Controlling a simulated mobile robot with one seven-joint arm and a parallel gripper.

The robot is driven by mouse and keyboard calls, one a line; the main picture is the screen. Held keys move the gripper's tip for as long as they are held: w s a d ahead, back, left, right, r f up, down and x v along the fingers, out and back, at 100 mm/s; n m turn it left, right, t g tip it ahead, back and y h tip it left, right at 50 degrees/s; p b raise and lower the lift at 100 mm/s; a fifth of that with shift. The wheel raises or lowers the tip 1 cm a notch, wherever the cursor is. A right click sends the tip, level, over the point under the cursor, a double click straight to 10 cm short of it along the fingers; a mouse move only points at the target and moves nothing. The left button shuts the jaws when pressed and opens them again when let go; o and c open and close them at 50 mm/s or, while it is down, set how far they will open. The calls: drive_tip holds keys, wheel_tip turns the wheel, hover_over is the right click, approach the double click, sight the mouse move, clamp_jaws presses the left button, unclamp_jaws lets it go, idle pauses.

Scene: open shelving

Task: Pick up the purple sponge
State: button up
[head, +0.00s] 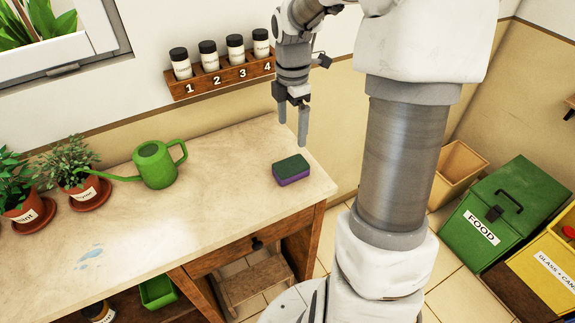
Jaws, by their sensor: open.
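The purple sponge (293,181) lies flat near the right end of the wooden counter (225,200). Its top is a dark green scouring layer and its lower side is purple. My gripper (292,142) points down with its two fingers apart and nothing between them. In the head view it shows just above and behind the sponge, not touching it. The exact height of the fingertips above the counter is hard to tell.
A green watering can (155,165) and potted plants (78,178) stand to the left. A rack (222,76) with numbered jars hangs on the wall behind my gripper. The counter around the sponge is clear. Green (490,212) and yellow bins stand on the floor at right.

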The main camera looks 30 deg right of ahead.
sight(291, 166)
wheel_tip(291, 166, down, 14)
drive_tip(key=shift+w+f+b, duration=0.1)
drive_tip(key=shift+f+b, duration=0.1)
drive_tip(key=shift+b, duration=1)
drive_tip(key=c, duration=1.2)
